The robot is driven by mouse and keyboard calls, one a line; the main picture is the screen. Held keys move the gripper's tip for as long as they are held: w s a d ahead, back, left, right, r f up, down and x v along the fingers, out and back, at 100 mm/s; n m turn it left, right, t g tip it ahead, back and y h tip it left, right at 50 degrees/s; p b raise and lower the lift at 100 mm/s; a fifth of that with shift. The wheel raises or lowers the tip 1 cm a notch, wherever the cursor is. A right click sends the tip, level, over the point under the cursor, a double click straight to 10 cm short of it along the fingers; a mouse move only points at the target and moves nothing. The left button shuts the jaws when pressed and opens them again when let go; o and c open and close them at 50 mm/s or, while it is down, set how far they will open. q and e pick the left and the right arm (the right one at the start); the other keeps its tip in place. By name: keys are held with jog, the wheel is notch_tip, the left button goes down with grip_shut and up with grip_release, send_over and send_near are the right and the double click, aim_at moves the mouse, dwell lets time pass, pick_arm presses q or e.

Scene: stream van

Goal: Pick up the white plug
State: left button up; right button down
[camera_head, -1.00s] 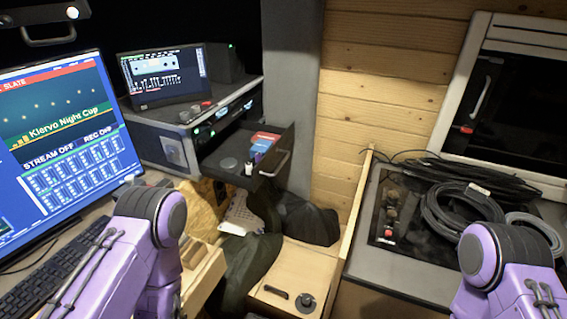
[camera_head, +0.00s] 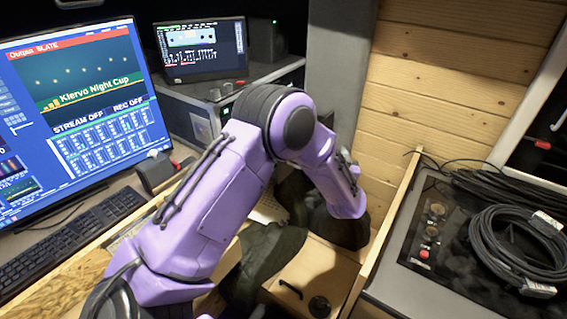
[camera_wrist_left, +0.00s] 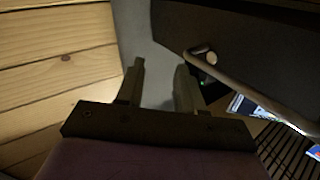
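I cannot make out the white plug for certain in any current view. A small pale spot (camera_wrist_left: 211,58) shows beside the handle bar (camera_wrist_left: 250,87) in the left wrist view, but I cannot tell what it is. My left gripper (camera_wrist_left: 160,78) is open in the wrist view, with nothing between its fingers. It is near a dark panel (camera_wrist_left: 240,30) that carries the handle bar. In the head view my left arm covers the area of the drawer, and its fingers are hidden. My right gripper is not in view.
A large monitor (camera_head: 85,95) and keyboard (camera_head: 65,240) stand at left. A small screen (camera_head: 200,50) sits on the rack behind my arm. A wooden box top (camera_head: 315,265) lies below the arm. Coiled black cables (camera_head: 515,245) lie at right. The wooden wall (camera_head: 450,60) is close behind.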

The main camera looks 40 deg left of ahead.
pick_arm(q)
jog(key=s+a+r+n+g+y, duration=0.1)
jog(key=a+r+n+g+y, duration=0.35)
jog(key=a+r+n, duration=0.2)
jog(key=s+a+r+n+g+h, duration=0.3)
jog(key=s+a+n+g+h, duration=0.65)
jog(key=n, duration=0.45)
jog(key=s+d+r+n+h, duration=0.2)
jog(key=d+r+n+h, duration=0.15)
jog(key=h, duration=0.25)
jog(key=shift+n+h, duration=0.3)
jog(key=f+p, duration=0.1)
jog(key=f, duration=0.2)
jog(key=f+p, duration=0.1)
jog(key=f, duration=0.3)
jog(key=f+p, duration=0.1)
jog(key=f, duration=0.2)
jog(key=shift+w+a+f, duration=0.1)
jog(key=shift+w+f, duration=0.2)
jog(key=shift+f, duration=0.2)
grip_shut()
